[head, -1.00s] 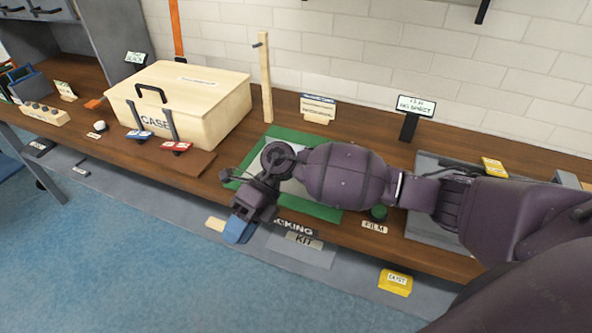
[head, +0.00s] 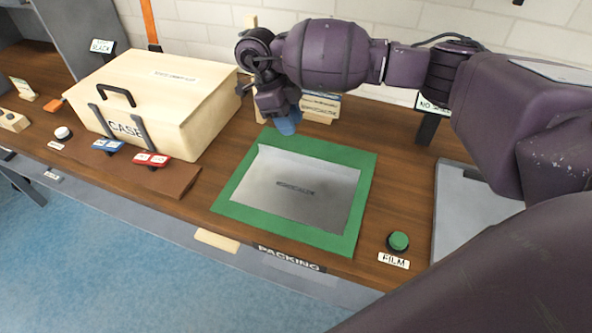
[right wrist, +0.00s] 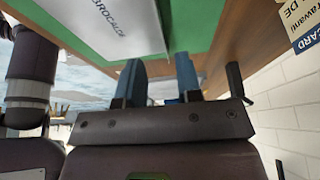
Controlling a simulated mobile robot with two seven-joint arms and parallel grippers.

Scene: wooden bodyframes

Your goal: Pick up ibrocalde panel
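The ibrocalde panel (head: 300,190) is a flat grey sheet with a small dark name label. It lies on a green mat (head: 228,200) on the wooden bench in the head view. Part of it, with its lettering, also shows at the top of the right wrist view (right wrist: 110,25). My right gripper (head: 287,123) is above the back edge of the mat, apart from the panel, with blue fingertips pointing down. In the right wrist view its two blue fingers (right wrist: 161,80) are spread with nothing held between them. My left gripper is not in view.
A pale wooden case (head: 190,105) with a dark handle stands left of the mat. A green FILM button (head: 398,241) is at the front right, beside a grey tray (head: 470,215). A card stand (head: 320,107) is behind my gripper. The bench's front edge carries a PACKING label (head: 290,258).

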